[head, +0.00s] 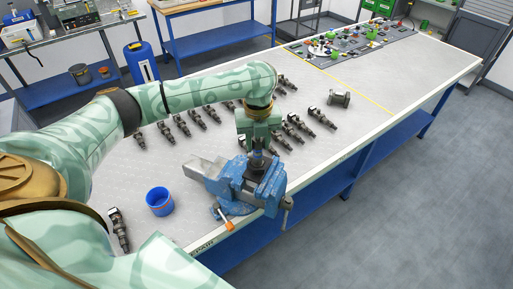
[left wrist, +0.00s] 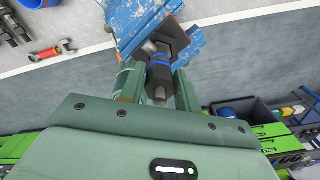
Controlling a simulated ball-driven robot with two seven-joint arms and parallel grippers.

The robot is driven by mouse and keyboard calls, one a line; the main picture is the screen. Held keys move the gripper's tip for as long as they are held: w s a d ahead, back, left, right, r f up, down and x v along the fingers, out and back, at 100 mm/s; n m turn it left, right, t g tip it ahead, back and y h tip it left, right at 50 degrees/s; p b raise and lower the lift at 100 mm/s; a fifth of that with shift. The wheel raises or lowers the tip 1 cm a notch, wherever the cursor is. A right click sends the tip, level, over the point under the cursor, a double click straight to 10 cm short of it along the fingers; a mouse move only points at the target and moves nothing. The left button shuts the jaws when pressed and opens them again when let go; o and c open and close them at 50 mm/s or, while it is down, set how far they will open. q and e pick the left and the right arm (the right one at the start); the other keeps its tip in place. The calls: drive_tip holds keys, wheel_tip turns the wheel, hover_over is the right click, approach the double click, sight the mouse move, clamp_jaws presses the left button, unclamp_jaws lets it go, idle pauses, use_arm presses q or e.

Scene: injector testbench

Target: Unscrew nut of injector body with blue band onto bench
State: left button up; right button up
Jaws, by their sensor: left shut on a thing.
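The injector body with blue band (head: 257,158) stands upright in the blue vise (head: 230,185) at the bench's front edge. My left gripper (head: 258,146) is above the vise, pointing down, shut on the upper part of the injector. In the left wrist view, the blue band (left wrist: 160,64) shows between the two green fingers, with the grey end (left wrist: 159,94) of the injector toward the camera. The vise jaws (left wrist: 180,38) are behind it. I cannot clearly tell the nut apart from the body. My right gripper is not in view.
A blue cup (head: 159,201) and a lone injector (head: 119,229) are left of the vise. The bench top (head: 385,75) is clear toward the right.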

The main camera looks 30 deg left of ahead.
use_arm(q)
drive_tip(key=shift+r+n+p, duration=0.2)
drive_tip(key=shift+n+p, duration=2.1)
drive_tip(key=shift+p, duration=1.3)
drive_tip(key=n+p, duration=0.3)
drive_tip(key=p, duration=0.1)
drive_tip(key=shift+f+n, duration=0.1)
drive_tip(key=shift+n, duration=0.8)
drive_tip(key=n, duration=0.3)
drive_tip(key=shift+n, duration=0.3)
drive_tip(key=o, duration=1)
